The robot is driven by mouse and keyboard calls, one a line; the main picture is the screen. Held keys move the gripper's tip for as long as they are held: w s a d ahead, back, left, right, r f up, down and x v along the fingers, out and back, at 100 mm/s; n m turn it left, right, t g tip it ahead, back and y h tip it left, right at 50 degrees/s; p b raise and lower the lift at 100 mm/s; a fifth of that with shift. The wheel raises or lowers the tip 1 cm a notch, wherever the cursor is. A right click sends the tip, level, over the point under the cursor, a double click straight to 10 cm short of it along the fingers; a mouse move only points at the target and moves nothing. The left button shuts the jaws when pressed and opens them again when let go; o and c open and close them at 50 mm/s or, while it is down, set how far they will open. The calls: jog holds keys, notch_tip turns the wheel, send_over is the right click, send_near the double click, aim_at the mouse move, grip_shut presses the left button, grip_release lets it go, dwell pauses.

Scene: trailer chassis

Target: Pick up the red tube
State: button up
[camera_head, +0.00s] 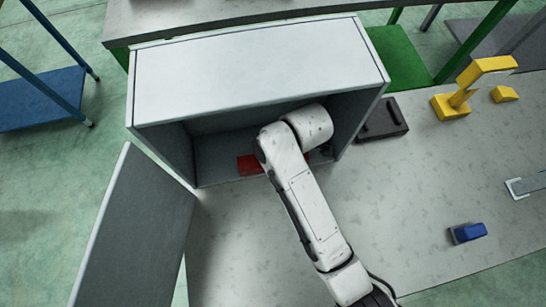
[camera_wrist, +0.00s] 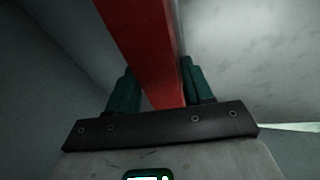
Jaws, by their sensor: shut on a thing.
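The red tube (camera_wrist: 150,45) fills the upper middle of the wrist view and runs down between my gripper's fingers. My gripper (camera_wrist: 157,85) has dark green fingers, one on each side of the tube, and is shut on it. In the head view part of the red tube (camera_head: 249,164) shows inside the open grey cabinet (camera_head: 258,68), to the left of my arm. My gripper is hidden there behind my arm and inside the cabinet. Whether the tube touches the cabinet floor cannot be told.
The cabinet door (camera_head: 140,235) stands open at the left.

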jog(key=c, duration=0.6)
jog(key=shift+c, duration=0.2)
